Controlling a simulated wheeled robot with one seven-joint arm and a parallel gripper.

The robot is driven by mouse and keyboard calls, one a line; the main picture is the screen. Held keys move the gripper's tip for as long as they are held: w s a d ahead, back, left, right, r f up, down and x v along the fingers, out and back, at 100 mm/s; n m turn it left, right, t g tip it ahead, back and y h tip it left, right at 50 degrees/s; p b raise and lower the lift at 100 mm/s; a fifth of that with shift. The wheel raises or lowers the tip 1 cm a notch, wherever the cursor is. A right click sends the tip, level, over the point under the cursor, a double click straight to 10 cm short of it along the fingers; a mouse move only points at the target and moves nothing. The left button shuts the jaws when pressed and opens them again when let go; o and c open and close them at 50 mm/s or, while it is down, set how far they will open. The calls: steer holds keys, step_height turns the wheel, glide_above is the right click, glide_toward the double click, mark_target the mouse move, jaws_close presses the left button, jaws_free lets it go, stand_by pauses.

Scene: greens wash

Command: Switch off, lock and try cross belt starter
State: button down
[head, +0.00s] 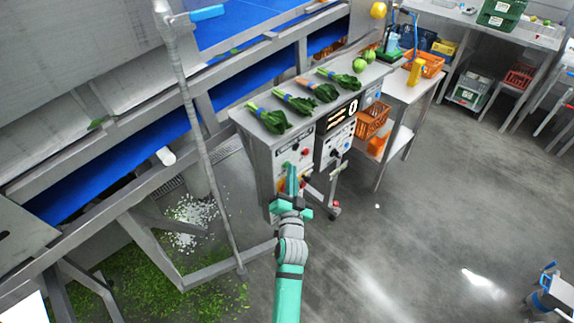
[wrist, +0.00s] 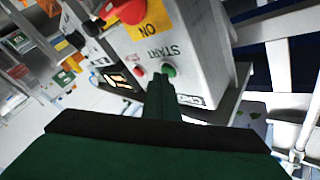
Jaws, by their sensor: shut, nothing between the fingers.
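The grey starter box (head: 293,151) stands under the end of the bench in the head view. It also shows tilted in the wrist view (wrist: 200,45). There it has a green button (wrist: 168,69) by the word START, a red button (wrist: 139,71) and a red switch knob (wrist: 126,10) on a yellow plate (wrist: 153,18) reading ON. The knob is cut off by the frame, so its position is unclear. My gripper (head: 291,169) is shut and empty in front of the box. Its fingertips (wrist: 161,80) are at the green button; I cannot tell whether they touch. No padlock is clearly visible.
A second panel with a lit display (head: 340,115) stands right of the box. Leafy bunches (head: 268,118) lie on the bench above. A steel table (head: 400,92) with orange crates is farther right. Green scraps (head: 165,275) litter the floor at left. Open floor (head: 440,200) lies right.

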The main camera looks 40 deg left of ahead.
steer(key=shift+w+a, duration=0.15)
steer(key=shift+w, duration=0.1)
steer(key=shift+s+d, duration=0.3)
steer(key=shift+d, duration=0.55)
steer(key=shift+w+a, duration=0.1)
steer(key=shift+s+d, duration=0.15)
steer(key=shift+d, duration=1.15)
steer(key=shift+s+d, duration=0.1)
steer(key=shift+d, duration=1.2)
